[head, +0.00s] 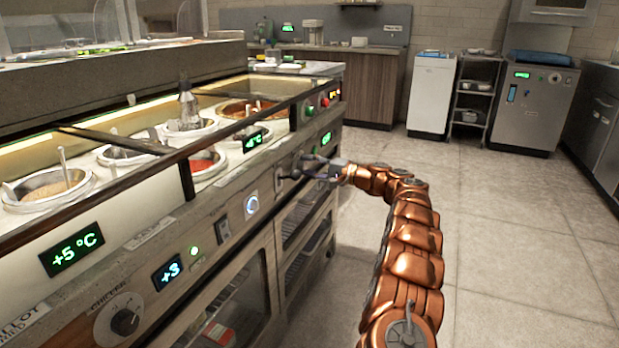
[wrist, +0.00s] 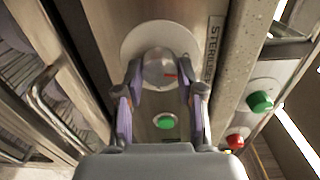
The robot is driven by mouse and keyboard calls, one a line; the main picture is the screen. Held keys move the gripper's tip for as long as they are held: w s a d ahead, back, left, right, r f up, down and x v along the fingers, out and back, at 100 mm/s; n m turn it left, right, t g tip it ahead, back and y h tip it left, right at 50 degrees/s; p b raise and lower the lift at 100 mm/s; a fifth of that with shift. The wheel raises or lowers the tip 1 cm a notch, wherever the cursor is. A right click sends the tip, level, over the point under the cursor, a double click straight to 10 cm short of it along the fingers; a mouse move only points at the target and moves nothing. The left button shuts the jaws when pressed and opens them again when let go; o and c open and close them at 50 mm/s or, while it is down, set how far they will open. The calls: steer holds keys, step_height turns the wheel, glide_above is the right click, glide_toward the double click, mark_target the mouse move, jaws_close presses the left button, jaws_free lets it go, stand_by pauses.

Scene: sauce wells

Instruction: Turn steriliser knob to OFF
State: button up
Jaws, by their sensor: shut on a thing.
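In the head view my gripper (head: 312,169) is at the counter's front panel, and the knob is hard to make out there. A lit green lamp (wrist: 164,121) is just below the knob in the wrist view. The OFF mark cannot be read.
In the wrist view, a green button (wrist: 260,102) and a red button (wrist: 235,141) are at the right. A door handle (wrist: 48,105) is at the left. The chiller knob (head: 125,320) is at the near end of the panel. The floor (head: 510,250) at right is clear.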

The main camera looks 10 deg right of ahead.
steer(key=shift+a+f+n+b, duration=0.15)
steer(key=shift+f+n+b, duration=0.05)
steer(key=shift+n+b, duration=1)
steer(key=shift+r, duration=0.1)
steer(key=o, duration=1.1)
steer(key=shift+o, duration=0.2)
steer(key=shift+r, duration=0.1)
steer(key=shift+s+d, duration=0.1)
steer(key=shift+d, duration=0.1)
steer(key=v, duration=1.1)
steer(key=shift+s+d, duration=0.25)
steer(key=shift+d, duration=0.05)
